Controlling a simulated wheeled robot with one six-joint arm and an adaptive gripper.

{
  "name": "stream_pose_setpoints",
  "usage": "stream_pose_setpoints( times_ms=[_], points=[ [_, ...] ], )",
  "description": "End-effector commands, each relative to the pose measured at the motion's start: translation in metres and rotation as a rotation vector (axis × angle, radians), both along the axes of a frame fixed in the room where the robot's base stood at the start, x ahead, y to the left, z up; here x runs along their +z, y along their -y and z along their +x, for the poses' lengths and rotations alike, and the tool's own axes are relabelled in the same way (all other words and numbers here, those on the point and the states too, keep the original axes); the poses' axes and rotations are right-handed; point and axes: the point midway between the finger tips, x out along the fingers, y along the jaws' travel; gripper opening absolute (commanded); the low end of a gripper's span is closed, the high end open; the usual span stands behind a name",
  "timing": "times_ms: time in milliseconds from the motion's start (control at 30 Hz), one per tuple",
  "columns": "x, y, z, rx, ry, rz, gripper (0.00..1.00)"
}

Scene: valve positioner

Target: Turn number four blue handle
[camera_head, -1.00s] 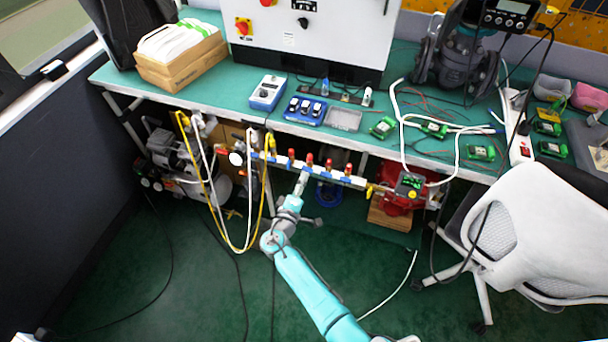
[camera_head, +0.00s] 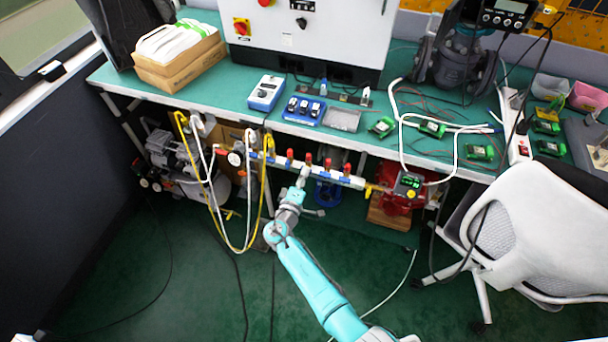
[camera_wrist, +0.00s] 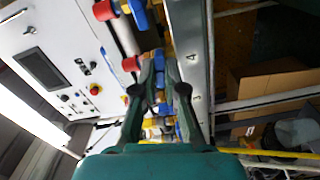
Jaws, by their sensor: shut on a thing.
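A horizontal pipe manifold with a row of red caps and blue handles (camera_head: 345,180) runs below the front edge of the bench. My gripper (camera_head: 303,172) reaches it from below, near its middle, and hides the handle there in the head view. In the wrist view my gripper (camera_wrist: 161,60) is shut, with its two dark green fingers around a blue handle (camera_wrist: 159,80). A figure 4 is printed on the grey rail (camera_wrist: 192,72) just right of the fingers. Another blue handle (camera_wrist: 140,15) and a red cap (camera_wrist: 131,63) show beside the pipe.
Yellow and white hoses (camera_head: 222,225) hang at the manifold's left. A red device (camera_head: 398,200) stands at its right end. A white chair (camera_head: 500,230) is at the right. The green floor around my arm is mostly clear.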

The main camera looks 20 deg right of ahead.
Motion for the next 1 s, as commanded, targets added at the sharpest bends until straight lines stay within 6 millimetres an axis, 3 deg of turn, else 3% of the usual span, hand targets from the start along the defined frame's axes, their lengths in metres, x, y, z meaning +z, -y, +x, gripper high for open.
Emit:
stream_pose_setpoints(
  times_ms=[367, 700, 733, 800, 1000],
  points=[
    [-0.0004, -0.0003, -0.0001, 0.001, -0.136, -0.186, 0.00],
    [-0.0006, -0.0004, -0.0001, 0.001, -0.146, -0.200, 0.00],
    [-0.0006, -0.0004, -0.0001, 0.001, -0.146, -0.200, 0.18],
    [-0.0005, -0.0003, -0.0001, 0.001, -0.146, -0.199, 0.35],
    [-0.0003, -0.0002, -0.0001, 0.000, -0.145, -0.198, 0.35]
  ],
)
